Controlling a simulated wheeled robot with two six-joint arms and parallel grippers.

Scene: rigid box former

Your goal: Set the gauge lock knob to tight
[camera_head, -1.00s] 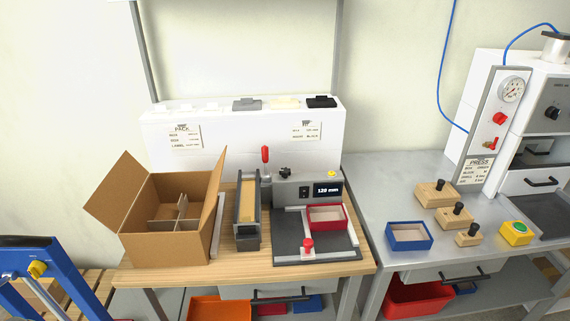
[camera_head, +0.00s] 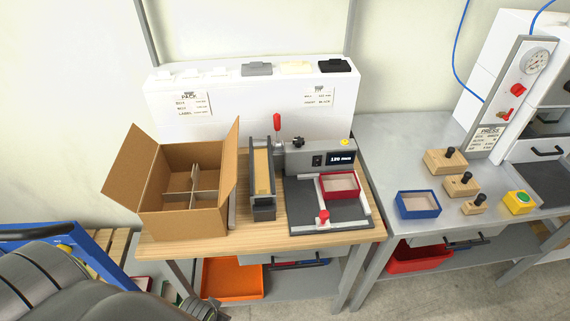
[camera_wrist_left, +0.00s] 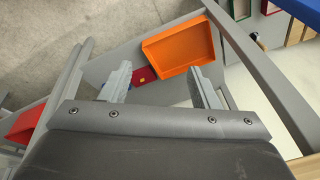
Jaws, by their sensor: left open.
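The gauge fixture (camera_head: 274,213) stands on the wooden bench, with a grey housing (camera_head: 305,161) and a lit mm display (camera_head: 340,158) at its back. A black knob (camera_head: 298,142) is on top of the housing. A red knob (camera_head: 323,216) stands at the front of the dark plate. No label shows which one is the gauge lock knob, and no tight mark can be read. My left arm comes in at the lower left, well short of the fixture. In the left wrist view my left gripper (camera_wrist_left: 160,86) is open and empty, over the lower shelf area.
An open cardboard box (camera_head: 152,218) with dividers stands left of the fixture. A red-handled lever (camera_head: 277,122) rises beside a narrow channel (camera_head: 250,180). A red tray (camera_head: 340,194) sits on the plate. An orange bin (camera_head: 232,290) is below the bench. A blue tray (camera_head: 430,211) stands right.

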